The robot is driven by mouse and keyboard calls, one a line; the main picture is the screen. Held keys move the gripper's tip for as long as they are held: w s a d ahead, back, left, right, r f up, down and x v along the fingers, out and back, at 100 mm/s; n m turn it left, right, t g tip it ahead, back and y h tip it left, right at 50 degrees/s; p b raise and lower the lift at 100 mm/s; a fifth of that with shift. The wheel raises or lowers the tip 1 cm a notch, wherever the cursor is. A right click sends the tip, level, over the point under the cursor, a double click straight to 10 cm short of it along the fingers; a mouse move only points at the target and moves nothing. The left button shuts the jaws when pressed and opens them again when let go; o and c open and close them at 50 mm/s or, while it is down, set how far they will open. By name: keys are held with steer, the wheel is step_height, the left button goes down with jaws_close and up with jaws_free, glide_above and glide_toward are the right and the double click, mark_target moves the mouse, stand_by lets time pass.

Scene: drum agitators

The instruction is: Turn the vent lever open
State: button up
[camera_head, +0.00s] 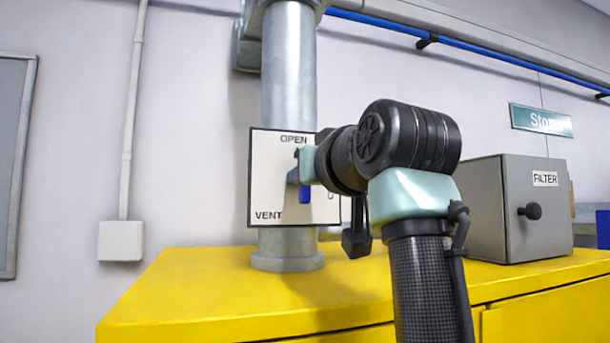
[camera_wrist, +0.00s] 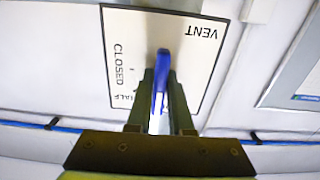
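The vent lever is blue and sits on a white plate (camera_head: 268,178) marked VENT and OPEN, fixed to a grey vertical pipe. In the head view a blue part of the lever (camera_head: 305,194) shows just below my gripper (camera_head: 296,166), which partly covers it. In the wrist view, where the plate (camera_wrist: 125,28) appears upside down with VENT, CLOSED and HALF readable, the lever (camera_wrist: 162,72) lies between the two dark fingers (camera_wrist: 161,82). They appear closed on it. The lever seems to run towards the OPEN side, whose mark the fingers hide in the wrist view.
The pipe (camera_head: 289,75) stands on a yellow cabinet (camera_head: 220,290). A grey FILTER box (camera_head: 480,200) with a black knob stands on it to the right of my arm. A blue pipe (camera_head: 375,22) runs along the wall above. The cabinet top left of the pipe is clear.

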steer(key=o, duration=0.4)
steer(key=b+v, duration=0.8)
steer(key=v, duration=0.5)
